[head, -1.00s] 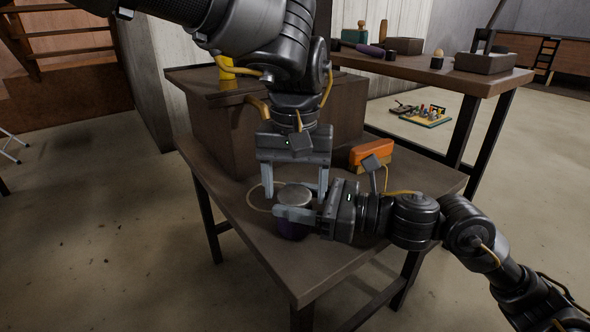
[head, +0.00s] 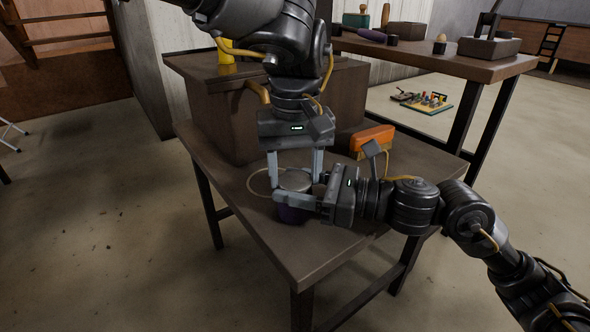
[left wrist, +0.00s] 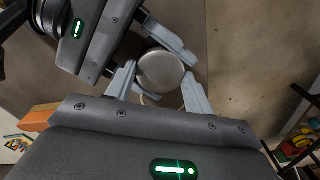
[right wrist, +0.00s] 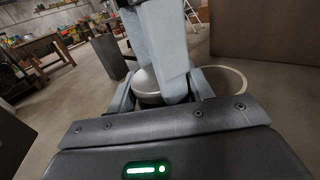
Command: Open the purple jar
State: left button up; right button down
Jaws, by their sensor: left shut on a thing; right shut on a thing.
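The purple jar (head: 292,214) stands on the small dark table, mostly hidden behind my right gripper's finger. Its round grey lid (head: 294,180) is on top and also shows in the left wrist view (left wrist: 161,71) and the right wrist view (right wrist: 147,86). My left gripper (head: 295,178) reaches down from above, its two fingers shut on opposite sides of the lid. My right gripper (head: 297,203) comes in level from the right, below the left fingers, and is shut on the jar body. Its far finger is largely hidden. No gap between lid and jar is visible.
A thin pale ring (head: 258,184) lies on the table (head: 300,260) beside the jar. A large brown box (head: 225,125) stands behind the left gripper. The table's front is clear.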

pick_arm(q)
jog(key=o, duration=1.1)
jog(key=shift+c, duration=0.2)
jog(key=shift+r, duration=2.25)
pick_arm(e)
jog(key=shift+f, duration=0.1)
jog(key=c, duration=0.5)
grip_release()
pick_arm(q)
notch_tip(320, 180, up, 2)
jog(key=shift+r+p, duration=0.1)
jog(key=shift+p, duration=0.95)
pick_arm(e)
jog(key=v, duration=1)
pick_arm(q)
jog(key=shift+d, duration=0.1)
pick_arm(e)
jog(key=shift+d, duration=0.4)
